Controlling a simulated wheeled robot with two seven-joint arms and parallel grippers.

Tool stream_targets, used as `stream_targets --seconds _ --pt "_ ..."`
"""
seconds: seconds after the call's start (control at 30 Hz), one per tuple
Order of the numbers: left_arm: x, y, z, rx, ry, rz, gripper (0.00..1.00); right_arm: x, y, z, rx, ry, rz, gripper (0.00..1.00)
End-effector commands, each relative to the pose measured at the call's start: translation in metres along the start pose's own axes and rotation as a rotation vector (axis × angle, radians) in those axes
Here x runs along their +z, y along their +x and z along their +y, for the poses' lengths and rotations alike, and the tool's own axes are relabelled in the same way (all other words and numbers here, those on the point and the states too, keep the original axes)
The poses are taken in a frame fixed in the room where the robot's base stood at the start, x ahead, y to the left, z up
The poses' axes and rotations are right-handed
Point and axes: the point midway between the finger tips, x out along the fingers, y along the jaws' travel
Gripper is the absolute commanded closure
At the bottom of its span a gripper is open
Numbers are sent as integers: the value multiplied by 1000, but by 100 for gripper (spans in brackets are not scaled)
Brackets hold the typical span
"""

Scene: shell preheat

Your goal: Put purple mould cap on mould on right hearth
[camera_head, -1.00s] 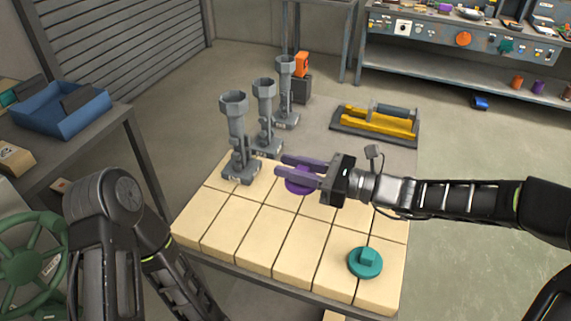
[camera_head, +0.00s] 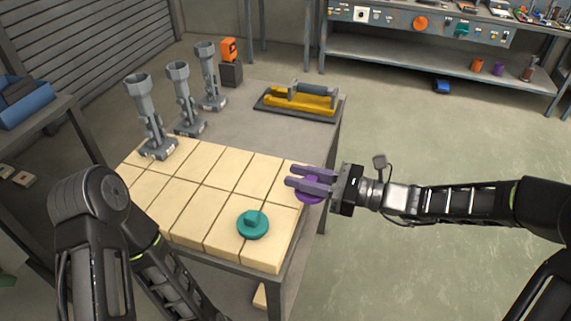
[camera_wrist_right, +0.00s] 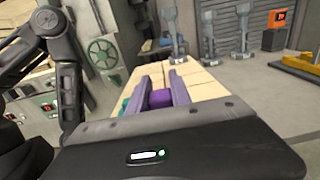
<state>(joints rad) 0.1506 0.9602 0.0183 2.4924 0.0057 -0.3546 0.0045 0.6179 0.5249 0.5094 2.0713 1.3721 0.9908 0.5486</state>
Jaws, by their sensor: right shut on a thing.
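The purple mould cap (camera_head: 312,199) is a round disc with a knob, held at the right edge of the pale brick surface (camera_head: 180,196) in the head view. My right gripper (camera_head: 292,176) is shut on its knob, with a finger on each side. The knob (camera_wrist_right: 161,98) also shows between the fingers in the wrist view. Whether the cap clears the bricks is hard to tell. A teal cap (camera_head: 253,224) lies on the bricks to the left and nearer. My left arm shows at the left, but its gripper does not. I cannot make out a mould or the right hearth.
Three grey stands with cupped tops, the nearest one (camera_head: 150,118) at the left, stand along the table's far left side. A yellow and grey tool on a dark tray (camera_head: 298,99) lies at the back. A bench (camera_head: 420,60) stands beyond open floor (camera_head: 440,145).

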Motion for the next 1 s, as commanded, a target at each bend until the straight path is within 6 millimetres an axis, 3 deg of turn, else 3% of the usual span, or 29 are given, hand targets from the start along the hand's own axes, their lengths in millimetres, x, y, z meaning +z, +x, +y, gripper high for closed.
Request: stream_targets --seconds 0.27,0.5,0.6,0.93,1.0 --pt "0 0 0 0 0 0 15 -50 -66 -12 -91 9 0 100" --pt "0 0 0 0 0 0 15 -102 -142 -16 -228 10 -4 100" --pt "0 0 0 0 0 0 15 -114 -162 -15 -268 7 -6 100" --pt "0 0 0 0 0 0 15 -121 -171 -14 -288 3 -4 100" --pt "0 0 0 0 0 0 19 -120 -171 -14 -288 3 -4 100"
